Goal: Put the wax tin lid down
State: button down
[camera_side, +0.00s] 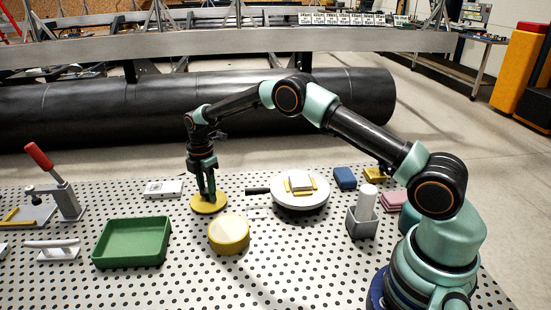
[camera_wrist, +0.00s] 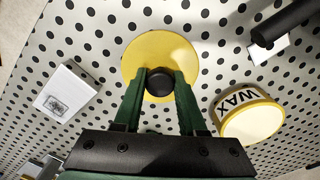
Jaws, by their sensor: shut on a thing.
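The wax tin lid (camera_side: 209,207) is a flat yellow disc with a black knob in its middle. In the wrist view the lid (camera_wrist: 150,48) lies level below the fingers. My gripper (camera_side: 208,196) points down and is shut on the lid's black knob, which shows between the fingertips (camera_wrist: 160,80). The lid is at or very near the perforated table top; I cannot tell whether it touches. The yellow wax tin (camera_side: 229,236) stands apart from the lid, to its front right in the side view. Its WAX label shows in the wrist view (camera_wrist: 236,101).
A green tray (camera_side: 131,257) lies at front left. A white box (camera_side: 164,189) is left of the lid. A round white-topped device (camera_side: 300,202) stands to the right, its black handle pointing toward the lid. A red-handled clamp (camera_side: 62,194) is at far left.

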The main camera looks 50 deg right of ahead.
jog(key=shift+f, duration=0.1)
jog(key=shift+c, duration=2.4)
grip_release()
